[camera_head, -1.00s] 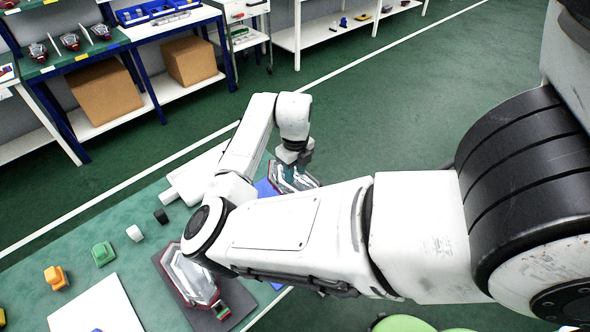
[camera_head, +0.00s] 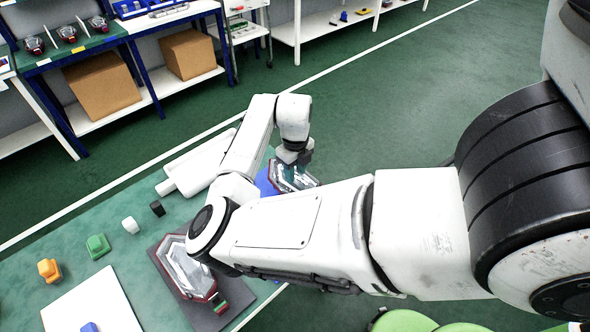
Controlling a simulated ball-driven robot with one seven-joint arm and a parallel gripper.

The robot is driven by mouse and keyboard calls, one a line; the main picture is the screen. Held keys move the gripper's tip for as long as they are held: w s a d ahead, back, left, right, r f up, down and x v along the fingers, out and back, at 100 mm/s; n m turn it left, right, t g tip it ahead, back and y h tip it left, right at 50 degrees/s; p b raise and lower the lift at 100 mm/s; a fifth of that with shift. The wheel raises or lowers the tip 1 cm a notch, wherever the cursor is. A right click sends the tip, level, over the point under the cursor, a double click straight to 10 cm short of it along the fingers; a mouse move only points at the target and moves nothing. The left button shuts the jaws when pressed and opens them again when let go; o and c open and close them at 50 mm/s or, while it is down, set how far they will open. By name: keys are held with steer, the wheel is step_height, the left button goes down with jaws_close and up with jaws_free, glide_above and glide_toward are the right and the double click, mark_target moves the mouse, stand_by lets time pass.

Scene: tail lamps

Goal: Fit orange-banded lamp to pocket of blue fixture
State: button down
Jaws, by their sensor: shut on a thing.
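My gripper (camera_head: 291,165) is at the far end of the table, partly hidden by my own wrist. It is shut on a clear and red tail lamp (camera_head: 296,177). The colour of any band on this lamp cannot be made out. The blue fixture (camera_head: 264,184) shows only as a small patch just left of the lamp, mostly behind my arm. The lamp is over or beside it; I cannot tell whether they touch. The pocket is hidden.
Another lamp (camera_head: 184,266) with a red and green end lies on a dark plate (camera_head: 208,318), partly under my arm. Green floor is clear beyond.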

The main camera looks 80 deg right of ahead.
steer(key=shift+f, duration=0.1)
stand_by(0.4)
steer(key=shift+f+b, duration=1.05)
steer(key=shift+f, duration=0.25)
steer(key=c, duration=0.6)
jaws_free()
steer(key=shift+c, duration=0.2)
step_height(320, 180, up, 11)
steer(key=shift+f+b, duration=0.1)
steer(key=shift+b, duration=0.35)
